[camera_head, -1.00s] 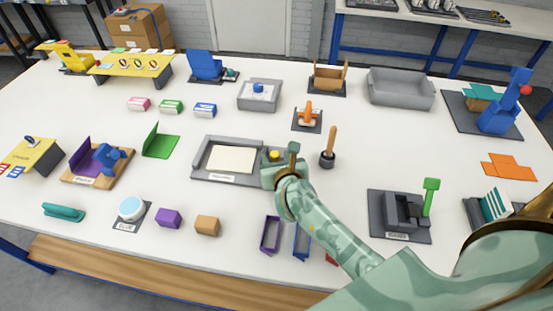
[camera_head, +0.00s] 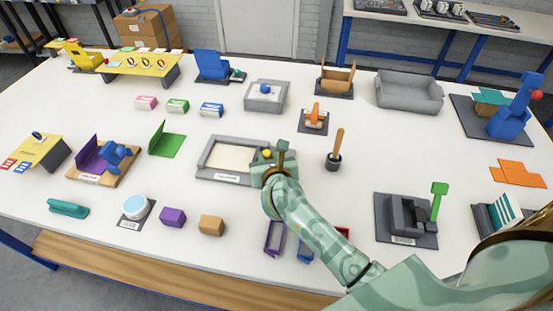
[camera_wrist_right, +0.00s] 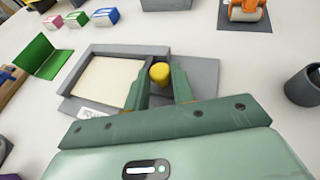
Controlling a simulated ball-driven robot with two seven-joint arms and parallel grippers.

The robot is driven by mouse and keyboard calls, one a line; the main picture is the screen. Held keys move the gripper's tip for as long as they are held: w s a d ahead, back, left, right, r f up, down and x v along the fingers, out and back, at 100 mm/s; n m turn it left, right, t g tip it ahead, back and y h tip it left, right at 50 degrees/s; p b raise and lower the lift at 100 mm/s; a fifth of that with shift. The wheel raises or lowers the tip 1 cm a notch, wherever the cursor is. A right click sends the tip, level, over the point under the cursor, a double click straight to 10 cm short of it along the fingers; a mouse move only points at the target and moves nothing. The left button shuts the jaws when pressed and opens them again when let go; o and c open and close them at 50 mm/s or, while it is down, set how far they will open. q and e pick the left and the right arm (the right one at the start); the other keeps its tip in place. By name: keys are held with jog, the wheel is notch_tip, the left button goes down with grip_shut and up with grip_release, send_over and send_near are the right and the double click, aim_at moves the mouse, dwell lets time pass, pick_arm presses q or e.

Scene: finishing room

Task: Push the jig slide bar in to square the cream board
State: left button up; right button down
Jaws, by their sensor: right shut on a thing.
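The grey jig (camera_head: 205,160) lies on the white table, left of my right arm. It also shows in the wrist view (camera_wrist_right: 95,52). The cream board (camera_head: 229,157) lies flat inside its frame and fills most of the wrist view's frame opening (camera_wrist_right: 104,82). The slide bar's yellow knob (camera_head: 267,154) is at the jig's right part. My right gripper (camera_head: 268,160) is shut on this knob; in the wrist view the knob (camera_wrist_right: 160,73) stands between the two fingers. The left finger hides the board's right edge, so I cannot tell whether bar and board touch. My left gripper is out of view.
A dark cup with a wooden-handled tool (camera_head: 334,160) stands just right of the gripper. An orange-topped fixture (camera_head: 315,115) is behind it. Purple and blue frames (camera_head: 275,238) lie near my forearm. A green angled piece (camera_head: 167,143) stands left of the jig.

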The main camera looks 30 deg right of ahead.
jog(key=c, duration=1.2)
grip_release()
jog(key=p+v, duration=0.2)
jog(key=v, duration=1.4)
jog(key=shift+r, duration=0.2)
jog(key=shift+s, duration=0.1)
